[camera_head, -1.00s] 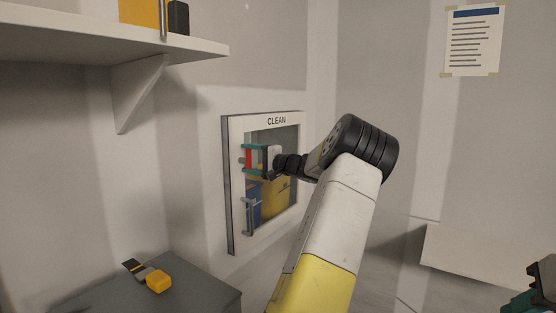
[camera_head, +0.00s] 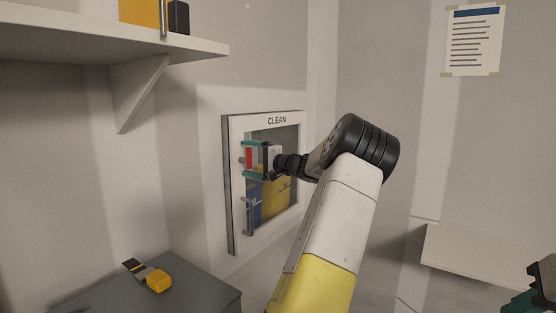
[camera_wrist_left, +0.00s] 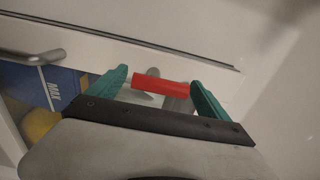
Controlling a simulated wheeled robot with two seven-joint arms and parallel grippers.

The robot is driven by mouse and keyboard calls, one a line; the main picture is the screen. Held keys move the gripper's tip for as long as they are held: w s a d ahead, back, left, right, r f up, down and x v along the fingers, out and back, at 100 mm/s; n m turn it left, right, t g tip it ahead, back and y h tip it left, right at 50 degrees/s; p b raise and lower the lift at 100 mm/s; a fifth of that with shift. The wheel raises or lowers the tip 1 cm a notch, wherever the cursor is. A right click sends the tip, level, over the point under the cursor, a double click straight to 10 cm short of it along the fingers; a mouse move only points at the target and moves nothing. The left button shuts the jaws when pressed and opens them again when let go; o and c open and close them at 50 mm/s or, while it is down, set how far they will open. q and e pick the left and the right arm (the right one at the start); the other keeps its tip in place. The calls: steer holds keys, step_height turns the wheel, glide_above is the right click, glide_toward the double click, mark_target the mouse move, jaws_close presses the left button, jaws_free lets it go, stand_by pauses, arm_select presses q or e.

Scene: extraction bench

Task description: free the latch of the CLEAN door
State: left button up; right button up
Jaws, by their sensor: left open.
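The CLEAN door (camera_head: 236,140) is a white-framed window panel in the wall, and it looks shut. A red latch handle (camera_head: 249,158) sits on the left side of its frame; it also shows in the left wrist view (camera_wrist_left: 160,86). My left gripper (camera_head: 248,160) is open at the door, with its teal fingers above and below the red handle. In the left wrist view the handle lies between the two fingertips (camera_wrist_left: 160,88); I cannot tell whether they touch it. A metal door handle (camera_head: 249,216) is below the latch. Part of my right gripper (camera_head: 540,290) shows at the lower right edge.
Behind the glass are a blue item (camera_head: 255,203) and a yellow item (camera_head: 277,197). A grey surface (camera_head: 205,285) at lower left holds a yellow-and-black tool (camera_head: 157,280). A white shelf (camera_head: 100,45) juts out at upper left. A white ledge (camera_head: 480,262) is at right.

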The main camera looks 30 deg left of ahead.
arm_select(q)
steer(key=d, duration=0.7)
steer(key=shift+s+d, duration=0.3)
steer(key=shift+d, duration=0.05)
